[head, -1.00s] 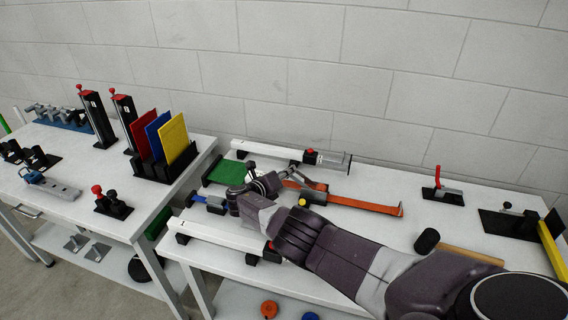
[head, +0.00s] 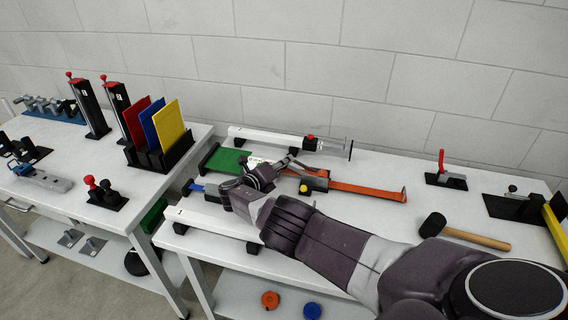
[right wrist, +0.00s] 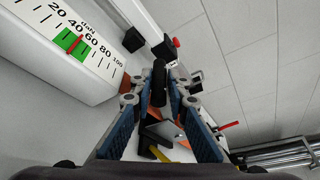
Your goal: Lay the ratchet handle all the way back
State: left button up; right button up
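The ratchet (head: 314,183) is a dark body with a yellow knob (head: 303,189), on the orange strap (head: 365,191) on the right-hand table. My right gripper (head: 288,163) is just left of it, low over the table. In the right wrist view, a black upright grip that looks like the ratchet handle (right wrist: 158,82) stands between the fingertips. The fingers with blue pads (right wrist: 160,100) are apart on either side of it, with narrow gaps; contact is not clear. The handle's exact angle is hard to tell in the head view. My left gripper is not in view.
A white gauge (right wrist: 68,48) with a green band is close beside my right gripper. White rails (head: 270,138) run behind and in front of the strap. A mallet (head: 465,234) and a red-handled clamp (head: 444,175) are to the right.

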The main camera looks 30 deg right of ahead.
jog(key=o, duration=0.4)
jog(key=shift+d+f, duration=0.15)
jog(key=shift+d, duration=0.45)
jog(key=shift+c, duration=0.2)
jog(key=shift+a, duration=0.85)
jog(key=shift+s+a+r, duration=0.4)
jog(key=shift+s+a, duration=0.2)
jog(key=shift+a, duration=0.25)
jog(key=v, duration=0.8)
jog(key=shift+s+a, duration=0.2)
jog(key=shift+r, duration=0.1)
